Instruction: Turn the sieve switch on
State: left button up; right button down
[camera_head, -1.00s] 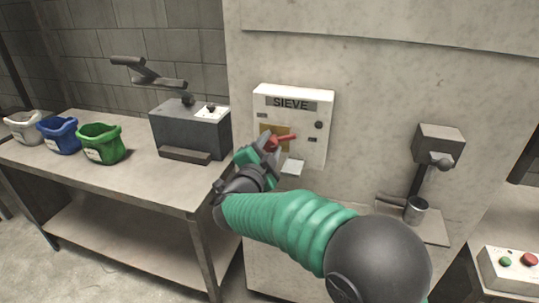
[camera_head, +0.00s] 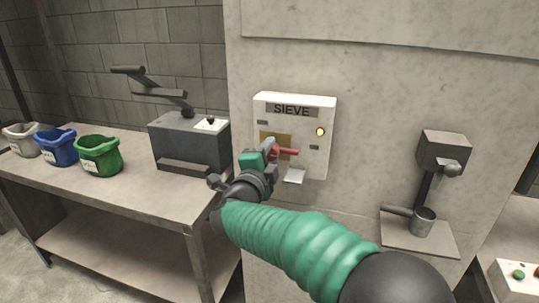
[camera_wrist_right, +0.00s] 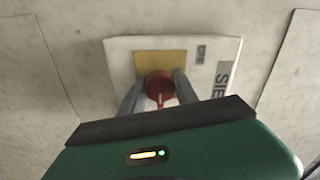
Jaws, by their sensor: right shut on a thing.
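The white sieve switch box (camera_head: 316,158) is on the pale wall, with a "SIEVE" label at its top and a yellow-brown plate. An indicator light (camera_head: 320,132) on its right side glows yellow. The red switch handle (camera_head: 287,151) sticks out to the right in the head view. My right gripper (camera_head: 272,152) is at the handle and shut on it. In the right wrist view the red handle (camera_wrist_right: 159,88) sits between the two grey fingers, in front of the yellow plate (camera_wrist_right: 161,62). My left gripper is not in view.
A metal table (camera_head: 150,204) at left bears a dark machine (camera_head: 189,143) with a lever, and green (camera_head: 98,156), blue (camera_head: 57,147) and white (camera_head: 21,139) buckets. A device with a metal cup (camera_head: 423,221) is at right. A button box (camera_head: 519,281) is at lower right.

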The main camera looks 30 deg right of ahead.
jog(key=shift+f, duration=0.35)
jog(key=c, duration=1.2)
grip_release()
jog(key=shift+o, duration=1.3)
jog(key=shift+r, duration=0.15)
jog(key=shift+s, duration=0.1)
jog(key=p+v, duration=0.1)
jog(key=v, duration=1.5)
jog(key=shift+a, duration=0.4)
jog(key=shift+s, duration=0.1)
